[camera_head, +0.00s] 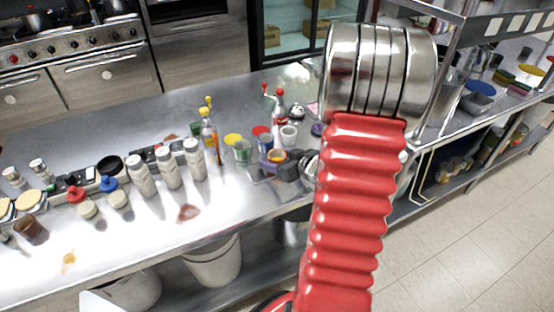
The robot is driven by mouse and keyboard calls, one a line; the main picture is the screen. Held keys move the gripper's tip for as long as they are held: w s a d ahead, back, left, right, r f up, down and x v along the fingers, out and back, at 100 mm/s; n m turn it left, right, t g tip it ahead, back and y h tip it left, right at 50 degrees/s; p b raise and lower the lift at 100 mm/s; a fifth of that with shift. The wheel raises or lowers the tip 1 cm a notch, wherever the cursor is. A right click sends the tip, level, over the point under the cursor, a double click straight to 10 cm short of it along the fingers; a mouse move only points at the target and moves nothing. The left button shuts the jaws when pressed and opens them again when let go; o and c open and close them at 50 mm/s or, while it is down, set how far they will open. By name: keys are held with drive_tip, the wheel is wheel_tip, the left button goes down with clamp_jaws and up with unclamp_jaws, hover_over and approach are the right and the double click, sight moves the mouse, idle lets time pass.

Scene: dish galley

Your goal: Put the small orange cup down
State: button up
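The small orange cup (277,156) shows near the middle of the camera_head view, over the right part of the steel counter. My gripper (279,165) is dark and reaches in from the right, partly hidden behind my red arm. Its fingers are at the cup and look shut on it. The cup looks upright. I cannot tell whether its base touches the counter or is a little above it.
A white cup (288,135), a green cup (242,150) and sauce bottles (208,128) stand close behind and left of the orange cup. Several white shakers (168,167) stand farther left.

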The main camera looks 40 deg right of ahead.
drive_tip(key=shift+r, duration=0.15)
drive_tip(key=v, duration=1.2)
idle(0.9)
drive_tip(key=shift+w+d+r, duration=0.15)
drive_tip(key=shift+w, duration=0.1)
drive_tip(key=w+a+r+g+h, duration=0.2)
drive_tip(key=a+r+h, duration=0.1)
drive_tip(key=r, duration=0.2)
drive_tip(key=w+a+r+g+h, duration=0.1)
drive_tip(key=w+a+r+h, duration=0.15)
drive_tip(key=r, duration=0.35)
drive_tip(key=s+a+g+y, duration=0.1)
drive_tip(key=s+a+y, duration=0.2)
drive_tip(key=a, duration=1)
drive_tip(key=s+a+n+g+y, duration=0.1)
drive_tip(key=s+a+g+y, duration=0.1)
drive_tip(key=s+a, duration=0.6)
drive_tip(key=a+y, duration=0.1)
drive_tip(key=a, duration=0.3)
drive_tip(key=shift+a+r+g, duration=0.3)
drive_tip(key=shift+a+r, duration=0.05)
